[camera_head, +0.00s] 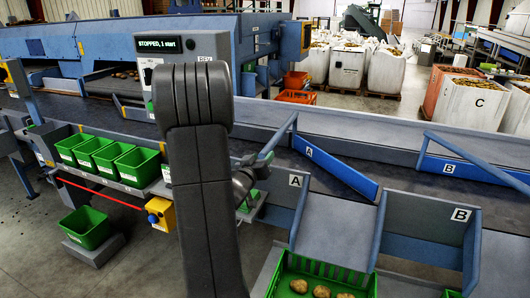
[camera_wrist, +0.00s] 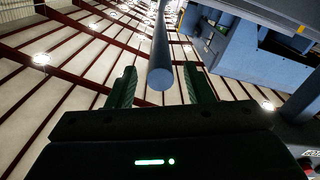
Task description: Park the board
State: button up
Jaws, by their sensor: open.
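The blue board A (camera_head: 340,172) stands at a slant across the dark belt, above chute A. A grey bar (camera_head: 280,138) slopes down from its far end toward my gripper. My gripper (camera_head: 262,163) is beside the belt's near edge, partly hidden behind my arm. In the wrist view my gripper (camera_wrist: 160,88) is open, with one finger on each side of a round-ended blue-grey bar (camera_wrist: 160,72). The bar appears between the fingers with gaps on both sides. I cannot tell how deep it sits.
Green bins (camera_head: 138,167) stand on a shelf at left, another (camera_head: 86,228) lower down. A green crate with potatoes (camera_head: 277,283) is under chute A (camera_head: 335,232). The grey panel labelled B (camera_head: 425,222) stands right of it. A screen (camera_head: 168,44) reads "STOPPED, 1 start".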

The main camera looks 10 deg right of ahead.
jog(key=shift+x, duration=1.85)
grip_shut()
